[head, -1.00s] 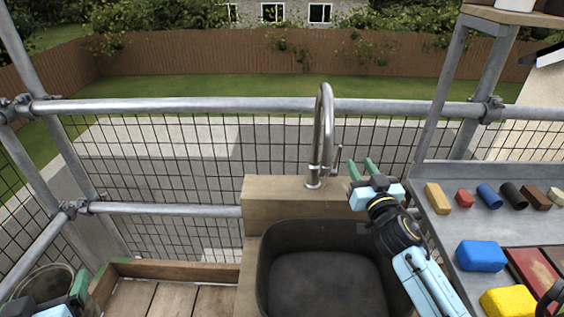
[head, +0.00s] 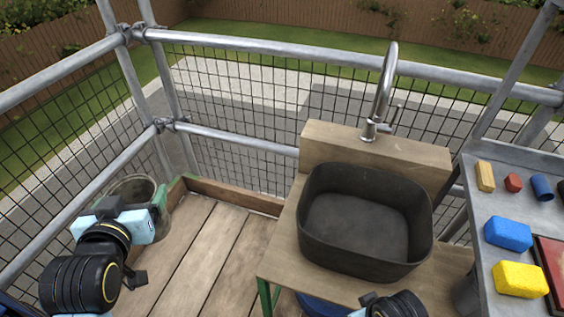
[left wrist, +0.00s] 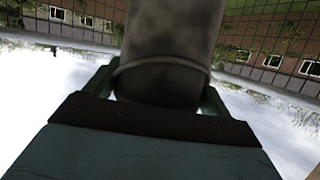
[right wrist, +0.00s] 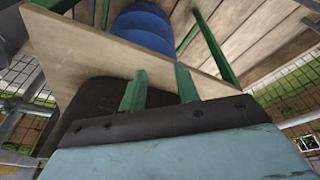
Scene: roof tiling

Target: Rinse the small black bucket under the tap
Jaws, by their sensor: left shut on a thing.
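My left gripper (head: 158,208) is shut on a small dark grey, weathered bucket (head: 132,188), with its open top facing up in the head view. In the left wrist view the bucket (left wrist: 170,45) fills the space between the green fingers. It is at the far left, well away from the sink. The steel tap (head: 381,95) stands on a wooden block behind the black sink basin (head: 360,225); no water shows. My right gripper (right wrist: 160,82) is open and empty near the wooden sink stand; its fingers are out of sight in the head view.
The wooden sink stand (head: 285,262) has green legs. A blue round container (right wrist: 148,28) stands under it. A grey side table (head: 492,275) at right holds coloured blocks and a yellow sponge (head: 520,279). Scaffold rails and mesh enclose the plank floor (head: 205,240).

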